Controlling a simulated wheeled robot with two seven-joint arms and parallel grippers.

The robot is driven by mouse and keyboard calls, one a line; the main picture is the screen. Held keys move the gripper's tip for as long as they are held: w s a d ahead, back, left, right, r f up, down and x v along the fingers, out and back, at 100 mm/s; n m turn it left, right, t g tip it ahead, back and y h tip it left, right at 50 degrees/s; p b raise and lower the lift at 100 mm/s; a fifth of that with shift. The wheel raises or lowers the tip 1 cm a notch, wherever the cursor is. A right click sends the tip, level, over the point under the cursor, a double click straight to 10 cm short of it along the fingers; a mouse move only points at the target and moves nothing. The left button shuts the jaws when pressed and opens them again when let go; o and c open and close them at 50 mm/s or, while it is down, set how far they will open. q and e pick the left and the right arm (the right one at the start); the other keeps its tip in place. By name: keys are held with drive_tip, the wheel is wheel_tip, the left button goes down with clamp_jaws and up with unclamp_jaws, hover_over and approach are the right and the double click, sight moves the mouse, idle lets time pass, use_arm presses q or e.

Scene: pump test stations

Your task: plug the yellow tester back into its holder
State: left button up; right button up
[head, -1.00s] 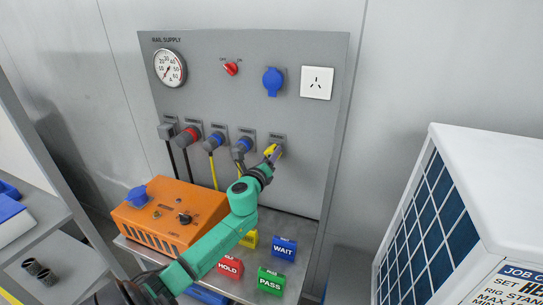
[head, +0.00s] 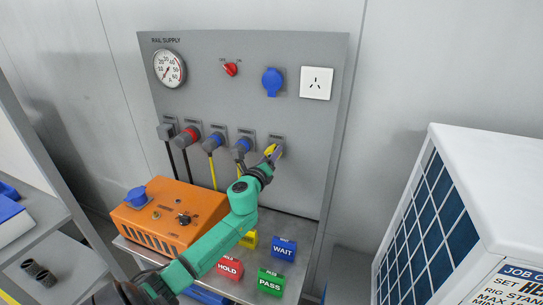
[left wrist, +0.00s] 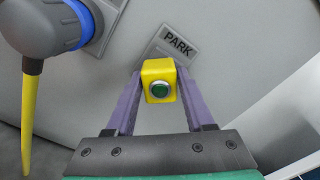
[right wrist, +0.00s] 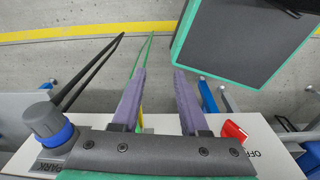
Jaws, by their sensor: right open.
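The yellow tester (head: 269,149), a small block, is at the rightmost holder of the lower row on the grey panel. In the left wrist view the tester (left wrist: 158,69) shows a round green button facing me. The holder plate (left wrist: 171,44), marked PARK, is right behind it; how deep the tester sits in it is hidden. My left gripper (head: 273,154) has its purple fingers (left wrist: 160,84) closed against both sides of the tester. My right gripper (right wrist: 158,75) is open and empty; it is outside the head view.
A plug with a blue ring (left wrist: 55,25) and yellow cable sits left of the tester. Below are an orange box (head: 170,222) and tags, including the blue WAIT tag (head: 284,247). A white cabinet (head: 490,180) stands at right. A dark green-edged panel (right wrist: 245,40) is near my right gripper.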

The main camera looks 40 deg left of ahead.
use_arm(q)
drive_tip(key=shift+o, duration=1.3)
drive_tip(key=b+v, duration=0.2)
drive_tip(key=v, duration=1.2)
drive_tip(key=shift+s, duration=0.25)
drive_tip(key=shift+d, duration=0.15)
